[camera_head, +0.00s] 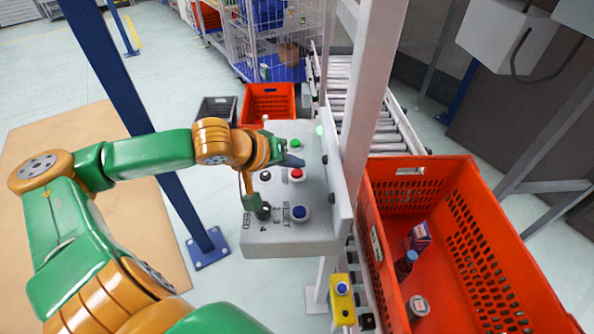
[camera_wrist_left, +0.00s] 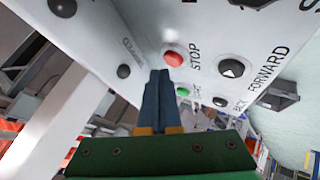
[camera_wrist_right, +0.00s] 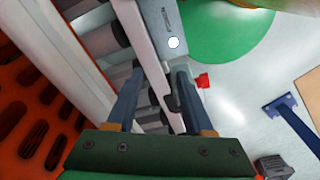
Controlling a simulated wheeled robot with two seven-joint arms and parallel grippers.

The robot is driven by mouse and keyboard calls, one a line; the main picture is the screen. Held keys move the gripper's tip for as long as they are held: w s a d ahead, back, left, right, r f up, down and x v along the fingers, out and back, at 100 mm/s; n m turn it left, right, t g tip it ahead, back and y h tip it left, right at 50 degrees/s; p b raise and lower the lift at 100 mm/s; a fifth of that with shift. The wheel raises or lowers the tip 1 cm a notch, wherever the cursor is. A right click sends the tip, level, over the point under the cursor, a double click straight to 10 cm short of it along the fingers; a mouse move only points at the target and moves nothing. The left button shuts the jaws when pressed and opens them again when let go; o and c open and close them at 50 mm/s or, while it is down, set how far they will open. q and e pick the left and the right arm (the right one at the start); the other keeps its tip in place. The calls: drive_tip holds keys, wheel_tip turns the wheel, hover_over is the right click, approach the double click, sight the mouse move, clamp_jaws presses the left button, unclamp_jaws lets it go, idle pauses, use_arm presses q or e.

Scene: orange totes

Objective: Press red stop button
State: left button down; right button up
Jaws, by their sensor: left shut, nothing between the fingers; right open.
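The red stop button (camera_head: 297,174) is on the top face of a grey control box (camera_head: 318,236). In the left wrist view the red button (camera_wrist_left: 174,58) has the word STOP beside it. My left gripper (camera_head: 291,161) is over the box between the green button (camera_head: 295,144) and the red one. Its dark blue fingers (camera_wrist_left: 159,73) are shut and empty, with the tips just beside the red button in the picture. I cannot tell whether they touch it. My right gripper (camera_wrist_right: 155,80) is open, with a pale beam showing between its fingers; it is not visible in the head view.
The box also carries a blue button (camera_head: 300,212) and black knobs (camera_head: 264,213). A white post (camera_head: 362,90) rises right beside it. A large orange tote (camera_head: 455,180) with a few items stands to the right. A roller conveyor (camera_head: 345,85) and a dark blue post (camera_head: 120,75) are nearby.

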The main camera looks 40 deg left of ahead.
sight(294, 176)
use_arm(q)
drive_tip(key=shift+f, duration=0.25)
drive_tip(key=shift+f+b, duration=0.35)
drive_tip(key=shift+f, duration=0.15)
idle(0.5)
drive_tip(key=shift+r, duration=0.1)
drive_tip(key=shift+r+p, duration=0.8)
drive_tip(key=shift+p, duration=0.35)
wheel_tip(294, 176, up, 5)
drive_tip(key=p, duration=0.6)
drive_tip(key=shift+r, duration=0.15)
